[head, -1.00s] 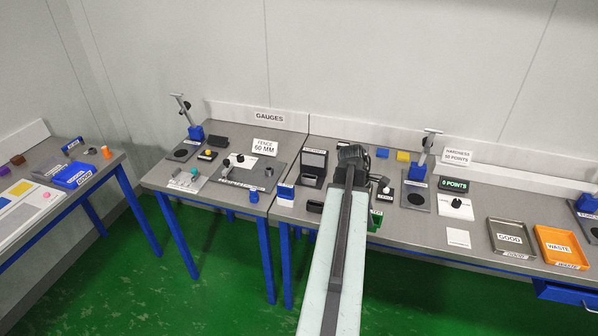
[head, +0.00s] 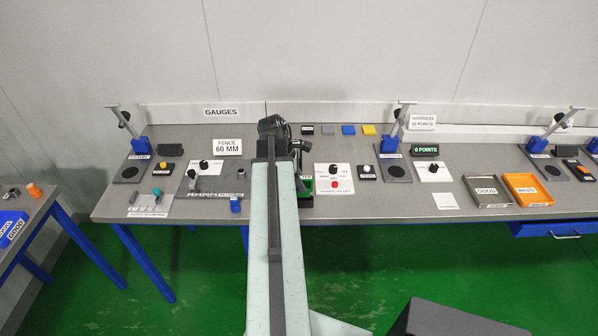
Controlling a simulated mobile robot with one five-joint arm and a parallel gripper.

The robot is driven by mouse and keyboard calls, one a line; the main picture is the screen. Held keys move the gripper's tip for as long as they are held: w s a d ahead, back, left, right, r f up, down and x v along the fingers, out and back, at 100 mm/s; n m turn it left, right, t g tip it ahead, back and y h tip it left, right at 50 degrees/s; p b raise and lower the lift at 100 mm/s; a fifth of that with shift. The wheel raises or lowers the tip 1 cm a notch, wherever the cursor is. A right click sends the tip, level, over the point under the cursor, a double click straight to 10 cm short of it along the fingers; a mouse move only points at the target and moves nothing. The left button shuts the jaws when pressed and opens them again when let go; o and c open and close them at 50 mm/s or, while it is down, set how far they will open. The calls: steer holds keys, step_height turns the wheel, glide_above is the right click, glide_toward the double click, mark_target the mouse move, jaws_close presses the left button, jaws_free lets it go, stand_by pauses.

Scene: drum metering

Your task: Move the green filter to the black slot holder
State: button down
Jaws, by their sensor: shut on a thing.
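My gripper (head: 272,128) is at the far end of my outstretched arm, over the back half of the bench. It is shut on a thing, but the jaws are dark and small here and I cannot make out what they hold. No separate green filter can be told apart. A green part (head: 305,188) shows on the bench just right of my arm, partly hidden by it. A small black piece (head: 307,130) stands at the back, right of my gripper; I cannot tell whether it is the black slot holder.
Grey (head: 328,130), blue (head: 348,130) and yellow (head: 368,130) pieces lie at the back of the bench. A "FENCE 60 MM" sign (head: 227,146) stands left of my gripper. A white control panel (head: 333,177) is to the right. Good (head: 487,205) and waste (head: 545,203) trays lie further right.

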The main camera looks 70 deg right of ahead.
steer(key=d+r+p, duration=0.2)
steer(key=r+p, duration=0.1)
steer(key=shift+w+r, duration=0.1)
steer(key=shift+r, duration=0.15)
steer(key=shift+f, duration=0.1)
step_height(320, 180, down, 6)
steer(key=b, duration=0.5)
steer(key=shift+r, duration=0.2)
steer(key=shift+b, duration=0.3)
stand_by(0.7)
steer(key=shift+f+b, duration=2.1)
steer(key=c, duration=1.3)
jaws_free()
steer(key=shift+r, duration=0.1)
